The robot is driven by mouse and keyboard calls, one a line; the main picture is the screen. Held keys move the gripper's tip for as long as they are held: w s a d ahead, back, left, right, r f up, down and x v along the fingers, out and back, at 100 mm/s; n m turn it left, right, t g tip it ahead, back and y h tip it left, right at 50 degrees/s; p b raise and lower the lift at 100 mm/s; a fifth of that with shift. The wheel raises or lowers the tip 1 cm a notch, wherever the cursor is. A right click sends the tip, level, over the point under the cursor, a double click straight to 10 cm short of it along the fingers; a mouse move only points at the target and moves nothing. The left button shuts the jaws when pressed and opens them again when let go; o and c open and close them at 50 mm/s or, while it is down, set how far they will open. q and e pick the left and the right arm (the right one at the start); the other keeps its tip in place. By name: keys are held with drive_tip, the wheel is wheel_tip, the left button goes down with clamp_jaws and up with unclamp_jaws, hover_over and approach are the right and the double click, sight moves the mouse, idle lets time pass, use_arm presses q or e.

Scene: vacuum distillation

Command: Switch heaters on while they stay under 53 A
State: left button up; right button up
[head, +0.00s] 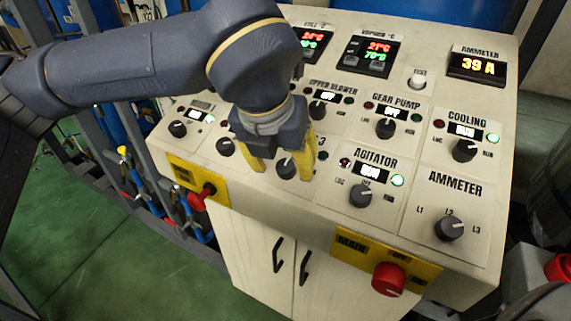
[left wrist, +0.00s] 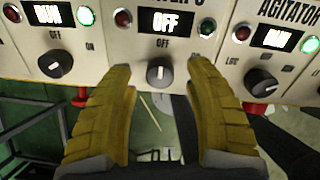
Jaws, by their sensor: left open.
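The ammeter display (head: 477,67) at the panel's upper right reads 39 A. My left gripper (head: 282,170) is open, its yellow fingers on either side of a heater knob (head: 286,168), whose label ends in 3. In the left wrist view this knob (left wrist: 160,72) points up between the fingertips (left wrist: 160,78), under a display reading OFF (left wrist: 166,21). I cannot tell whether the fingers touch it. The heater knob to its left (left wrist: 57,64) has a RUN display and a lit green lamp. A further knob (head: 178,129) at the far left also has a lit green lamp.
The agitator knob (head: 360,195), with its green lamp lit, is right of the gripper. The gear pump knob (head: 386,128) shows OFF; the cooling knob (head: 464,150) has a green lamp lit. A red main switch (head: 388,279) and a red-handled switch (head: 202,196) protrude from the front edge.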

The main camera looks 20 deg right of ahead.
use_arm(q)
drive_tip(key=shift+x, duration=0.8)
drive_tip(key=shift+c, duration=0.5)
clamp_jaws()
